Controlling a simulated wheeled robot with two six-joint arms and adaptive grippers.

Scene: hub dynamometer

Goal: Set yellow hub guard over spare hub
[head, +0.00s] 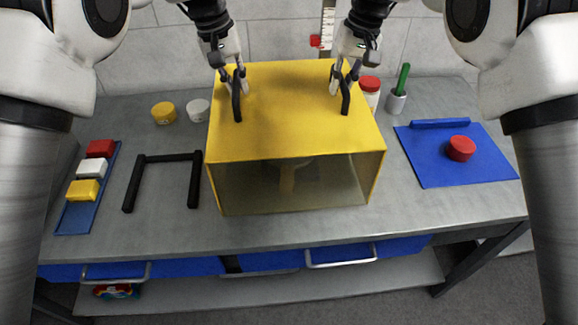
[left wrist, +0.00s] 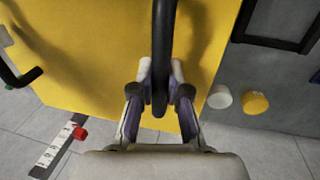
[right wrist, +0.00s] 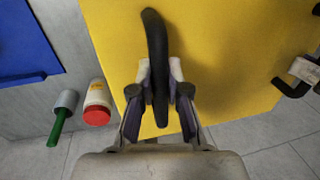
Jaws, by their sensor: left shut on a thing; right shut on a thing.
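The yellow hub guard (head: 295,120) is a box with a yellow top and a see-through front. It is at the middle of the bench in the head view. Behind its front panel a dim brownish shape (head: 287,180), perhaps the spare hub, shows faintly. My left gripper (head: 238,82) is shut on the guard's left black handle (left wrist: 162,60). My right gripper (head: 345,80) is shut on its right black handle (right wrist: 154,60). I cannot tell whether the guard's lower edge touches the bench.
Left of the guard are a black frame (head: 163,158), a blue tray (head: 75,215) of coloured blocks, a yellow jar (head: 164,112) and a white jar (head: 198,110). Right are a red-lidded bottle (head: 369,86), a cup (head: 396,102) with a green handle, and a blue mat (head: 435,165) bearing a red cylinder (head: 461,148).

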